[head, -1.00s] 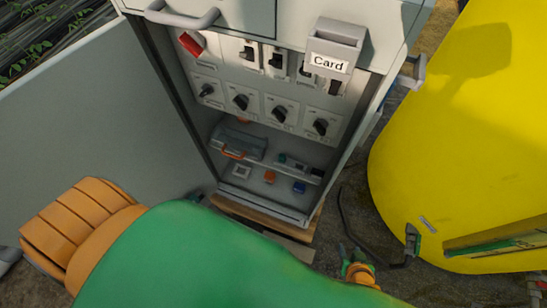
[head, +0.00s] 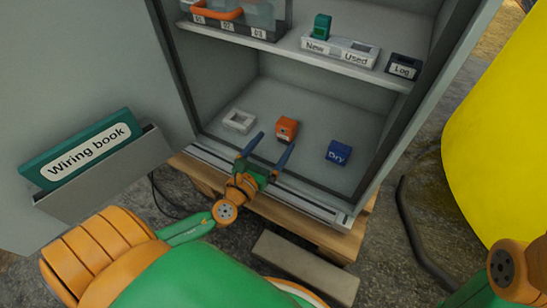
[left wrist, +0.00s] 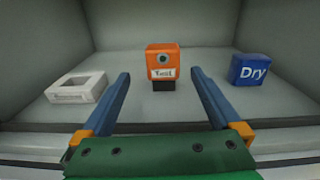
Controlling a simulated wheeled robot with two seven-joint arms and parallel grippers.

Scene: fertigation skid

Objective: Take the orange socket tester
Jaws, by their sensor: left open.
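The orange socket tester (head: 286,128) stands on the cabinet's bottom floor, toward the middle. In the left wrist view the tester (left wrist: 162,60) faces me with a round dark socket, a white label and a dark lower part. My left gripper (head: 270,147) is open at the cabinet's front edge, its two blue fingers pointing inward. In the left wrist view the tester lies ahead of the open fingers (left wrist: 160,82), roughly centred between them and apart from both. My right gripper is not visible; only an orange joint of my right arm shows at the lower right.
A white frame-like piece (head: 239,121) lies left of the tester, a blue "Dry" block (head: 338,152) right. The shelf (head: 300,55) above holds a toolbox (head: 235,18), a New/Used tray (head: 340,50) and a "Log" box (head: 403,67). The open door holds a wiring book (head: 85,150).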

